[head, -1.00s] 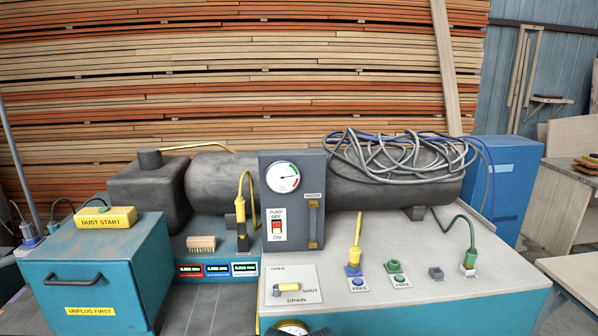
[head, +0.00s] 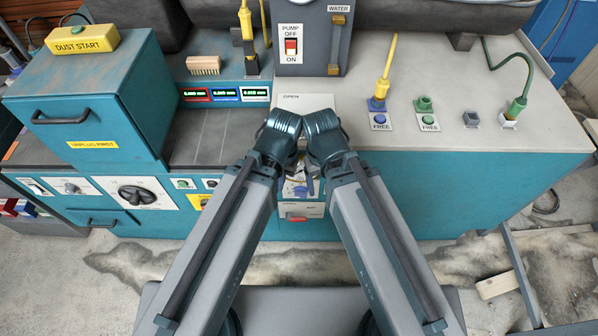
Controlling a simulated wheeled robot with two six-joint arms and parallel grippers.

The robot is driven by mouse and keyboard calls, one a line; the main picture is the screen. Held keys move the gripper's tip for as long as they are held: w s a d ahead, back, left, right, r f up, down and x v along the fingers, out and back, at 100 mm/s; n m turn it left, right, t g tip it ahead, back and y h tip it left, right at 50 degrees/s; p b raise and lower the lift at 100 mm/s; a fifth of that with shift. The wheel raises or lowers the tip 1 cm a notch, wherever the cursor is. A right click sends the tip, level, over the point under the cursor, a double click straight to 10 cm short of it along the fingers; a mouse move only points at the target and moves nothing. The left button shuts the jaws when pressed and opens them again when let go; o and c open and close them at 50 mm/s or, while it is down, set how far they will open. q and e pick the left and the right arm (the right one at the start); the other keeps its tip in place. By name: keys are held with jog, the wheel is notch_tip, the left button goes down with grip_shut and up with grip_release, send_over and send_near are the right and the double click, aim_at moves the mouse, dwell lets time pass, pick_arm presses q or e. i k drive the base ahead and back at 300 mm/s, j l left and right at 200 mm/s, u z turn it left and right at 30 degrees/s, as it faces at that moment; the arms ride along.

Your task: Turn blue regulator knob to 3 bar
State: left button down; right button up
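Both of my arms reach forward to the middle of the bench front. Their dark wrists, the left (head: 279,132) and the right (head: 323,133), are side by side and close together. No regulator gauge face is readable.
The pump switch panel (head: 291,46) stands behind the wrists. Three small displays (head: 225,94) and a brush (head: 203,65) are to its left. A yellow plug (head: 380,88) and a green socket (head: 424,105) are on the right worktop. The DUST START cabinet (head: 120,88) is at the left.

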aim_at(300, 192)
jog(key=i, duration=0.1)
jog(key=k+l, duration=0.1)
jog(key=k, duration=1.25)
